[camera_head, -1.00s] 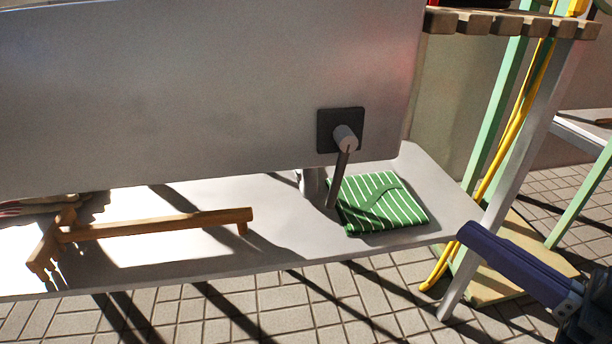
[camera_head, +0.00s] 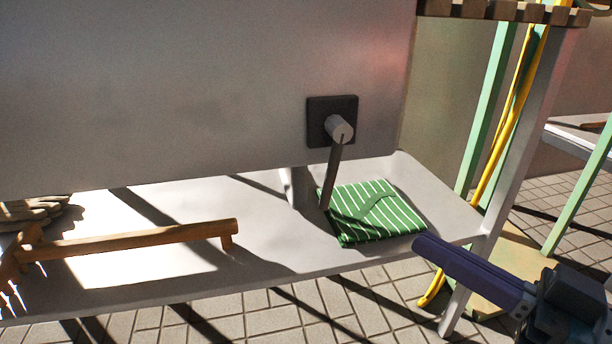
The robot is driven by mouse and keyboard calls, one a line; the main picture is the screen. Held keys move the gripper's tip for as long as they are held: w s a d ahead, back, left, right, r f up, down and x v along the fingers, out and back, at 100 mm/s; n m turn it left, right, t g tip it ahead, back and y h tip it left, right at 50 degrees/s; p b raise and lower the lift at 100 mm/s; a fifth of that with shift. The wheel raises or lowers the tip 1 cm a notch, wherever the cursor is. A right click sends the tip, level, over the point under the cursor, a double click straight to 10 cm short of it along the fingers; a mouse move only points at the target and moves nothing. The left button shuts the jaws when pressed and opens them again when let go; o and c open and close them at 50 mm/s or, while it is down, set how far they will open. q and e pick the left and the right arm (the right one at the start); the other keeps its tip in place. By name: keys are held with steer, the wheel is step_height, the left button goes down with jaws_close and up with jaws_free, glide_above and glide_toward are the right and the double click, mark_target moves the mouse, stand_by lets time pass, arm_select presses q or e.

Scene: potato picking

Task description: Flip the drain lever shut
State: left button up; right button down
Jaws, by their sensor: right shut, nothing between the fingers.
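The drain lever (camera_head: 332,176) is a dark bar hanging down from a light round hub (camera_head: 339,129). The hub sits on a dark square plate (camera_head: 316,122) on the front of the large grey basin (camera_head: 200,90). The lever points almost straight down, leaning slightly left at its lower end. My right gripper (camera_head: 418,245) comes in from the lower right with its long dark blue fingers closed together. It is empty and apart from the lever, to the right of it and lower in the picture. My left gripper is out of view.
A grey shelf (camera_head: 270,265) runs below the basin. A folded green striped cloth (camera_head: 385,222) lies on it behind the lever's lower end. A grey post (camera_head: 510,170) and yellow hose (camera_head: 497,165) stand at right.

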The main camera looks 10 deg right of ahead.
mark_target(332, 190)
arm_select(q)
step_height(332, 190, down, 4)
steer(key=b, duration=0.3)
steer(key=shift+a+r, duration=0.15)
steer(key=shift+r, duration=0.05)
arm_select(e)
steer(key=x, duration=1)
steer(key=shift+w+a+r, duration=0.1)
steer(key=shift+w+a, duration=0.1)
